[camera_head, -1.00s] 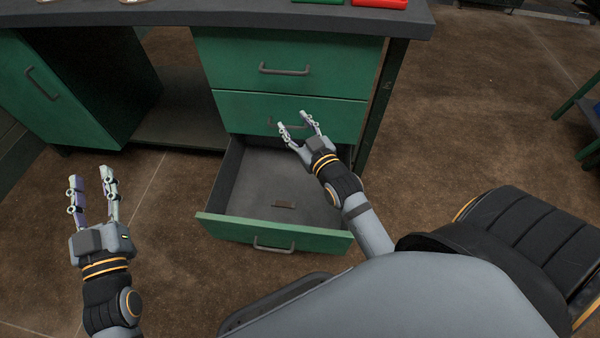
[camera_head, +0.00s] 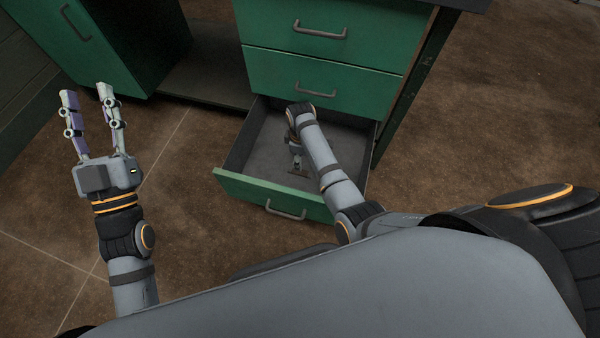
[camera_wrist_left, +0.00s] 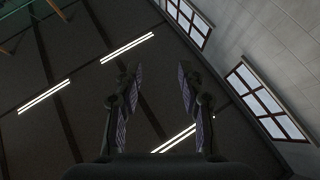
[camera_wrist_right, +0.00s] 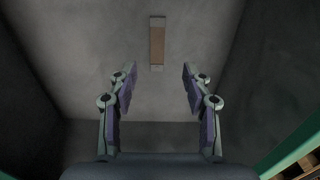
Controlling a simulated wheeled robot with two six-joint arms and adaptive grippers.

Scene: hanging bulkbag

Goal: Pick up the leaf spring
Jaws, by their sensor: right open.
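The leaf spring (camera_wrist_right: 157,44) is a small flat brown strip with grey ends. It lies on the floor of the open bottom drawer (camera_head: 262,190). In the right wrist view it is ahead of my right gripper (camera_wrist_right: 157,82), roughly between the lines of the two fingers and apart from them. The right gripper is open and empty. In the head view my right gripper (camera_head: 298,165) points down into the drawer, and the arm hides much of it; the strip shows only partly beside it. My left gripper (camera_head: 89,93) is open and empty, pointing up at the left.
Two shut green drawers (camera_head: 320,80) stand above the open one. A green cabinet door (camera_head: 90,50) is at the left. The drawer's walls stand close around my right gripper. Bare brown floor (camera_head: 470,130) lies to the right.

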